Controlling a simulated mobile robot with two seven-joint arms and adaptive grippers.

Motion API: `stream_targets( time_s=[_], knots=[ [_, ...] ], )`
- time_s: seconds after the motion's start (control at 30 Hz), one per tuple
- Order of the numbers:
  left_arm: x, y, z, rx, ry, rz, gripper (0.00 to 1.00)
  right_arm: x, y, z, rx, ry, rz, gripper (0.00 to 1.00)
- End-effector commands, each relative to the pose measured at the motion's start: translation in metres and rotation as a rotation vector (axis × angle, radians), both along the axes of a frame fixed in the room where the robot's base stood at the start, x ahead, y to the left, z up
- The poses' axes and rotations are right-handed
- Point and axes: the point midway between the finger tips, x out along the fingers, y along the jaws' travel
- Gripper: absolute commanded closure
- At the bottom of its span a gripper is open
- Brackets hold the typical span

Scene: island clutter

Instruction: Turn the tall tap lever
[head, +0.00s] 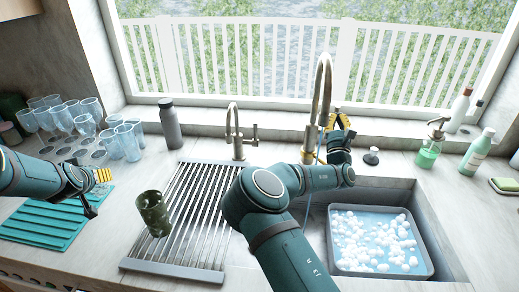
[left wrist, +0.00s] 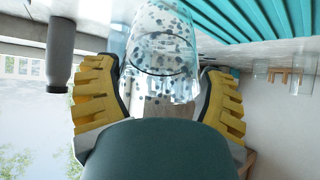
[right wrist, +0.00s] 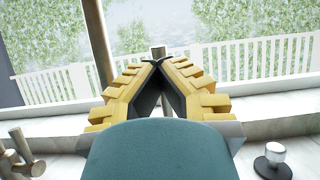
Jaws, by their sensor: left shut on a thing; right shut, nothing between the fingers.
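The tall tap (head: 322,90) has a gooseneck spout and a brass-coloured base behind the sink. My right gripper (head: 337,122) is shut and empty, right beside the tap's stem in the head view. Its fingertips (right wrist: 160,62) meet in the right wrist view. I cannot tell the lever apart from the fingers, nor whether they touch it. My left gripper (head: 102,194) is over the left counter. In the left wrist view, its fingers (left wrist: 160,75) are shut on a clear, dark-speckled glass (left wrist: 160,48).
A drying rack (head: 205,215) lies left of the sink, which holds a foamy basin (head: 340,264). A shorter tap (head: 237,135), grey bottle (head: 170,125) and several glasses (head: 85,122) stand leftward. A green soap bottle (head: 429,150) stands right. A teal mat (head: 40,228) lies front left.

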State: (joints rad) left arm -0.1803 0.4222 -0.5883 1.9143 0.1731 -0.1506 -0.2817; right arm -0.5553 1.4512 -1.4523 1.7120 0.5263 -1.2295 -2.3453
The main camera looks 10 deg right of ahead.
Motion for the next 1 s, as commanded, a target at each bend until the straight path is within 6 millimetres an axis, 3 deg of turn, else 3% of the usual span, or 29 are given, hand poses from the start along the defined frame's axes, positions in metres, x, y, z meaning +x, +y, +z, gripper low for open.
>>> stream_targets(
  time_s=[0.37,0.7,0.93,1.0],
  knots=[
    [0.0,0.0,0.001,0.001,-0.002,0.0,0.69,0.002,-0.001,0.001,0.006,0.026,0.0,1.0],
    [0.0,0.0,0.001,0.001,-0.002,0.0,0.69,0.016,-0.004,0.007,0.053,0.204,0.0,1.0],
    [0.0,0.0,0.001,0.001,-0.002,0.0,0.69,0.017,-0.005,0.007,0.054,0.212,-0.001,1.0],
    [0.0,0.0,0.001,0.001,-0.002,0.0,0.69,0.017,-0.005,0.007,0.054,0.212,-0.001,0.91]
  ],
)
